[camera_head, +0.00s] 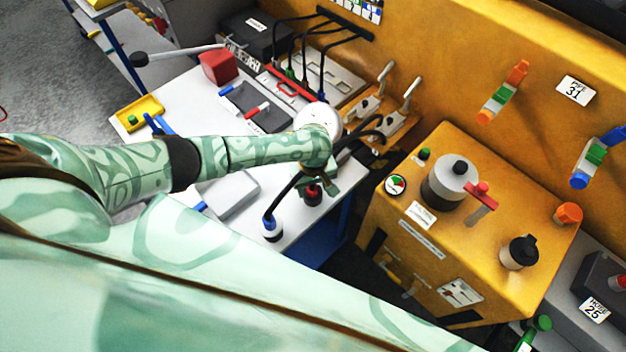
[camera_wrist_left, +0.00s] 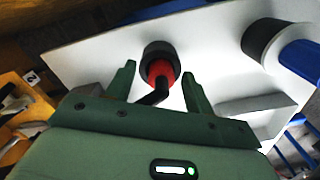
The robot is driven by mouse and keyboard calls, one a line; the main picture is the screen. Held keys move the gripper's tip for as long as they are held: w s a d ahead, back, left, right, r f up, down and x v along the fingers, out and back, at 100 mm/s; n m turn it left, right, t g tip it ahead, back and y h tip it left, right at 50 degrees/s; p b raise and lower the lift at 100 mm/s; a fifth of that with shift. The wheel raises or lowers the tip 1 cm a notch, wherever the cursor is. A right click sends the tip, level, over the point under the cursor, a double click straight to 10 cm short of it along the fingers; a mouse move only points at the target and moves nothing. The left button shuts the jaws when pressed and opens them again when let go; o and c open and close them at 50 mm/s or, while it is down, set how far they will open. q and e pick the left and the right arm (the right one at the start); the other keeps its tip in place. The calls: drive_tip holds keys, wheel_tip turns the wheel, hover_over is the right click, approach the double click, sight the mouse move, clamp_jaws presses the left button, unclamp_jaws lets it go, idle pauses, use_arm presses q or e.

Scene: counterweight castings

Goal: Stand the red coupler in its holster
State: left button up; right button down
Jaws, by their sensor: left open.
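In the left wrist view the red coupler (camera_wrist_left: 161,72) is between the two fingers of the open left gripper (camera_wrist_left: 159,70), with a gap on each side. Its far end meets a dark round cup (camera_wrist_left: 158,49), which looks like its holster, on the white tabletop. I cannot tell how deep it sits. A black hose (camera_wrist_left: 152,97) leads from the coupler toward my gripper. My right gripper is out of view.
A blue coupler (camera_wrist_left: 302,60) stands in a black-and-white holster (camera_head: 271,232) at the table's near edge. A grey flat block (camera_head: 231,192) lies left of it. A yellow cabinet (camera_head: 400,235) stands to the right. Black hoses (camera_head: 362,138) hang behind my gripper.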

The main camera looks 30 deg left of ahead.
use_arm(q)
wheel_tip(320, 180, up, 16)
drive_tip(key=p, duration=0.6)
